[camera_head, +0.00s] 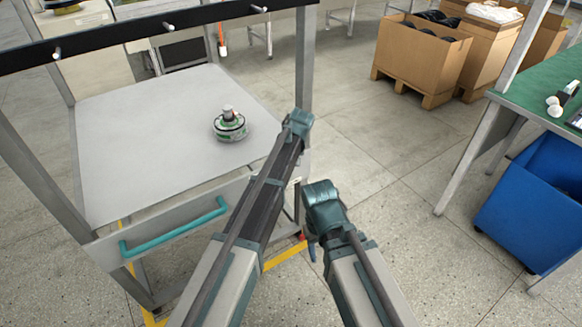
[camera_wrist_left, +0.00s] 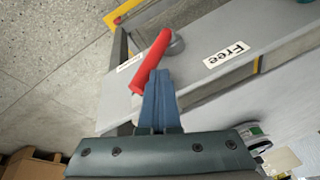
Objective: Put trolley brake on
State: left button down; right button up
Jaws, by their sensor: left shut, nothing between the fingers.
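The grey trolley (camera_head: 130,130) stands at the left, with a teal handle (camera_head: 175,228) on its near side. In the left wrist view its brake lever is a red bar (camera_wrist_left: 151,62) on a grey round pivot (camera_wrist_left: 177,43), tilted between two labels. One reads "Free" (camera_wrist_left: 227,54); the other (camera_wrist_left: 130,62) is too small to read. My left gripper (camera_wrist_left: 160,73) is shut and empty, its blue fingertips at the red lever's lower part; contact is unclear. In the head view its fingers are hidden. Right gripper (camera_head: 312,250) hangs low beside the trolley; its fingers are mostly hidden.
A green and white hub motor (camera_head: 230,125) sits on the trolley top. Cardboard boxes (camera_head: 420,60) stand at the back right. A green-topped table (camera_head: 540,90) and blue bin (camera_head: 535,205) are at the right. The floor between is free.

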pick_arm(q)
jog(key=shift+w+d+f, duration=0.1)
jog(key=shift+w, duration=0.1)
jog(key=shift+w+d+f+g+y+b, duration=0.2)
jog(key=shift+d+g+y+b, duration=0.1)
jog(key=shift+y+b, duration=0.1)
jog(key=shift+w+d+f+b, duration=0.2)
jog(key=shift+w+d+b, duration=0.1)
jog(key=shift+d, duration=0.1)
jog(key=shift+w+d+f+b, duration=0.25)
jog(key=shift+d+f+b, duration=0.15)
jog(key=shift+d, duration=0.05)
jog(key=d+f+b, duration=0.1)
jog(key=w+d+f+b, duration=0.1)
jog(key=f+b, duration=0.1)
jog(key=w+d+f+b, duration=0.1)
jog(key=f+b, duration=0.1)
jog(key=shift+d, duration=0.1)
jog(key=shift+f+b, duration=0.15)
jog(key=shift+b, duration=0.25)
